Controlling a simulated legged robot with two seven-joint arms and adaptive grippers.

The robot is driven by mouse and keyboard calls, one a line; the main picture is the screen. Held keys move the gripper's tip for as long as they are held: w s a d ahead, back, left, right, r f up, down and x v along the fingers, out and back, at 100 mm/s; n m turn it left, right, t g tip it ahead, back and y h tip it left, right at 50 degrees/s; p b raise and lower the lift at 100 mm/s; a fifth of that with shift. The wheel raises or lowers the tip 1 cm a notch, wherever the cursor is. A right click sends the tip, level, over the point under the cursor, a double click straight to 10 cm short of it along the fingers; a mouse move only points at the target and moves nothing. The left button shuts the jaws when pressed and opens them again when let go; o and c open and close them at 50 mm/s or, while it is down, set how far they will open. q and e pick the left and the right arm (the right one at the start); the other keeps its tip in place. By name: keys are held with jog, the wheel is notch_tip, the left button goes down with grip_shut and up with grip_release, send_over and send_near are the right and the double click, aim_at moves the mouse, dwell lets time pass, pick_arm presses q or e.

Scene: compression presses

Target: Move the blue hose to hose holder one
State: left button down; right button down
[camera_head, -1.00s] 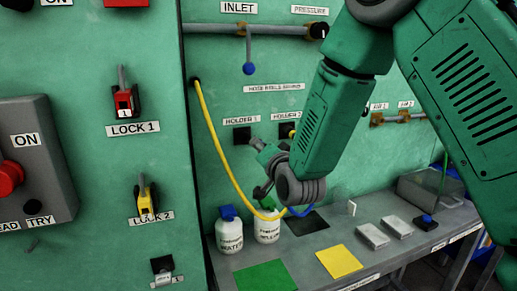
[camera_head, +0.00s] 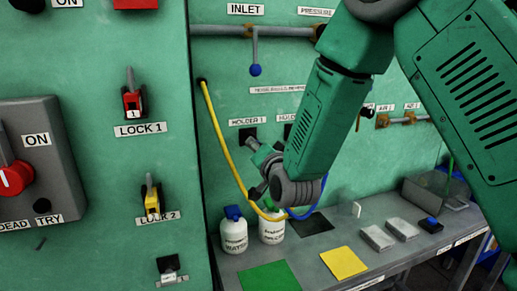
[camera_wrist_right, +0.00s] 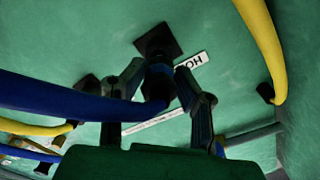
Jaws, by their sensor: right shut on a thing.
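My right gripper (camera_head: 254,148) is just below and in front of the black square of hose holder one (camera_head: 247,134), labelled HOLDER 1. In the right wrist view my right gripper (camera_wrist_right: 158,88) is shut on the end of the blue hose (camera_wrist_right: 75,98). The hose end points at the black square holder (camera_wrist_right: 158,40) and overlaps its lower edge; I cannot tell whether it is inside. In the head view the blue hose (camera_head: 306,214) loops below my right wrist. Holder 2 (camera_head: 289,132) is partly hidden by my arm. My left gripper is not in view.
A yellow hose (camera_head: 222,150) hangs from the wall and curves down beside my right gripper. Two white bottles (camera_head: 233,238) stand on the grey bench (camera_head: 310,258) below. Lock 1 (camera_head: 132,102) and Lock 2 (camera_head: 151,200) are on the left panel.

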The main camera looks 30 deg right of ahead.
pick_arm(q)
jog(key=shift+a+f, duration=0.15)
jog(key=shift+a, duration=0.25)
pick_arm(e)
jog(key=shift+w+a+r, duration=0.1)
jog(key=shift+a+r, duration=0.05)
jog(key=shift+a, duration=0.35)
jog(key=shift+w, duration=0.15)
jog(key=shift+w+d, duration=0.25)
jog(key=shift+d, duration=0.15)
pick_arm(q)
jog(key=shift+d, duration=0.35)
pick_arm(e)
jog(key=shift+s, duration=0.15)
jog(key=shift+s, duration=0.1)
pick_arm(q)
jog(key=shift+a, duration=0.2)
pick_arm(e)
jog(key=shift+a, duration=0.25)
jog(key=shift+d, duration=0.25)
jog(key=shift+s+d+f, duration=0.15)
jog(key=shift+d+f, duration=0.05)
jog(key=shift+d, duration=0.1)
